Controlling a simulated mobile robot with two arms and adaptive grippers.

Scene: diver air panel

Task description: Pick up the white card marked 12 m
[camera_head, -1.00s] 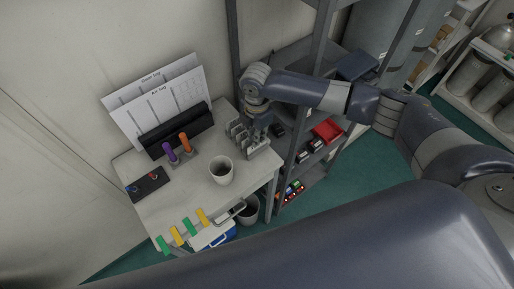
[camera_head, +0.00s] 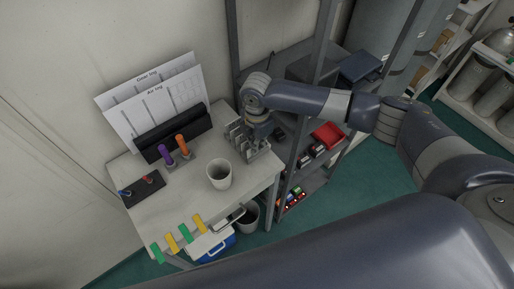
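I cannot make out a white card marked 12 m in this view. A grey slotted rack (camera_head: 235,138) stands at the right back of the white table (camera_head: 210,202); its contents are too small to read. My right gripper (camera_head: 262,138) points down at the rack's right side, partly in front of it. Its fingers are too small and dark to tell whether they are open or shut, or touching anything. My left gripper is not in view.
A white cup (camera_head: 220,173) stands in front of the rack. Purple (camera_head: 165,152) and orange (camera_head: 182,145) markers stand near the log sheets (camera_head: 160,105). Dark shelving (camera_head: 300,130) with a red item (camera_head: 327,135) is close on the right. Coloured tabs line the table's front edge.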

